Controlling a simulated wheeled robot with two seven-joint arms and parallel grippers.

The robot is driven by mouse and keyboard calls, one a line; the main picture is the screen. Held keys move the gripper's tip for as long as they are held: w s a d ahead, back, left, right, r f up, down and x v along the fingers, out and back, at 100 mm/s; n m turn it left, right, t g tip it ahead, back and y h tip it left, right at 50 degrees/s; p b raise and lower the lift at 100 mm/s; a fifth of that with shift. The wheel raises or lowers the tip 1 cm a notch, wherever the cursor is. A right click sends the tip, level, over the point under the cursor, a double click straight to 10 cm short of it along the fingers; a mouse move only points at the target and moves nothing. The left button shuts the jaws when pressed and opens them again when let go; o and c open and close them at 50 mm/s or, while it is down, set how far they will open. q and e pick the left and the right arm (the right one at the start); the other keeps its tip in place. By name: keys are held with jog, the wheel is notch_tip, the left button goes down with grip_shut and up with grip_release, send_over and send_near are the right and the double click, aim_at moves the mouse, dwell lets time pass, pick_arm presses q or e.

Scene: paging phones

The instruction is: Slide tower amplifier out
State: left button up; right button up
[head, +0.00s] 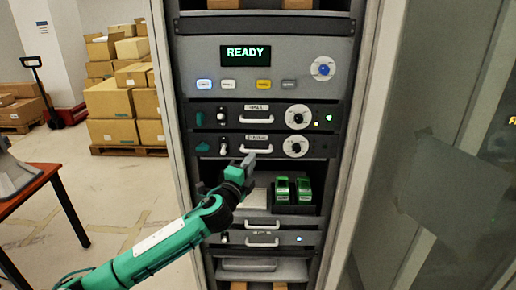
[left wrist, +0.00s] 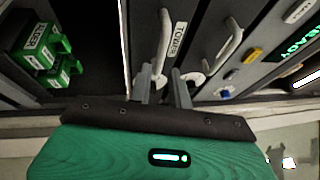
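In the left wrist view the TOWER label (left wrist: 178,38) is readable beside the handle (left wrist: 164,45). My left gripper (head: 248,160) is just below and in front of this handle. In the left wrist view its two fingers (left wrist: 164,82) stand apart, with the handle's near end between or just beyond their tips. Contact cannot be told. My right gripper is not in view.
Above is a panel reading READY (head: 245,54) with coloured buttons. Below, green modules (head: 304,189) stand in the rack beside my left gripper. A glass door (head: 440,150) is at the right. A table (head: 38,182) and stacked cartons (head: 110,112) are at the left.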

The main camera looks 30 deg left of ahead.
aim_at(258, 152)
pick_arm(q)
jog(key=p+x, duration=0.1)
jog(key=x, duration=0.4)
jog(key=shift+r, duration=0.1)
jog(key=shift+w+p, duration=0.35)
jog(key=shift+w, duration=0.1)
jog(key=shift+c, duration=0.5)
grip_shut()
